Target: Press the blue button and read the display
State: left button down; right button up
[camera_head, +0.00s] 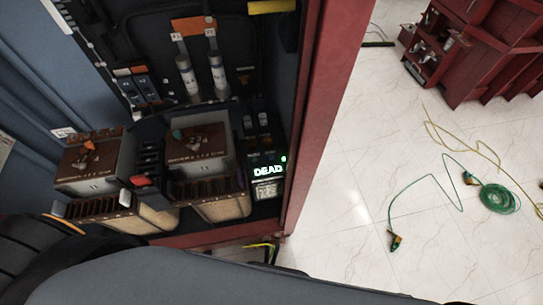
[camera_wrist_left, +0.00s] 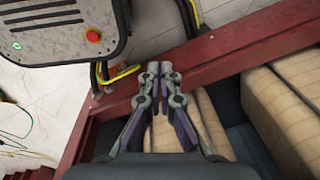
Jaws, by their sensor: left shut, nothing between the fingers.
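A small display (camera_head: 268,171) with lit pale-green letters reading "DEAD" is at the lower right inside the red-framed cabinet in the head view. A label or second screen (camera_head: 268,190) sits just under it, too small to read. I cannot make out a blue button for certain; small blue parts (camera_head: 141,81) show on a device at the cabinet's upper left. My left gripper (camera_wrist_left: 158,72) is shut and empty in the left wrist view, over the red frame beam (camera_wrist_left: 230,50). The head view does not show its fingers. My right gripper is not in view.
Two brown-topped units (camera_head: 198,146) with tan coils stand in the cabinet; coils (camera_wrist_left: 285,115) also show beside the gripper. A grey panel (camera_wrist_left: 60,45) with a red button (camera_wrist_left: 93,36) is at upper left in the wrist view. A green cable (camera_head: 499,198) lies on the floor.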

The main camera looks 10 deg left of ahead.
pick_arm(q)
jog(key=shift+a, duration=0.1)
dwell(0.7)
notch_tip(320, 180, up, 43)
jog(key=n+t+h+p, duration=0.45)
jog(key=t+p, duration=0.25)
jog(key=p, duration=0.3)
send_over(270, 158)
jog(key=shift+f, duration=0.1)
notch_tip(270, 158, down, 7)
jog(key=b, duration=0.7)
jog(key=shift+b, duration=0.35)
jog(key=shift+f+b, duration=0.4)
jog(key=shift+f, duration=0.5)
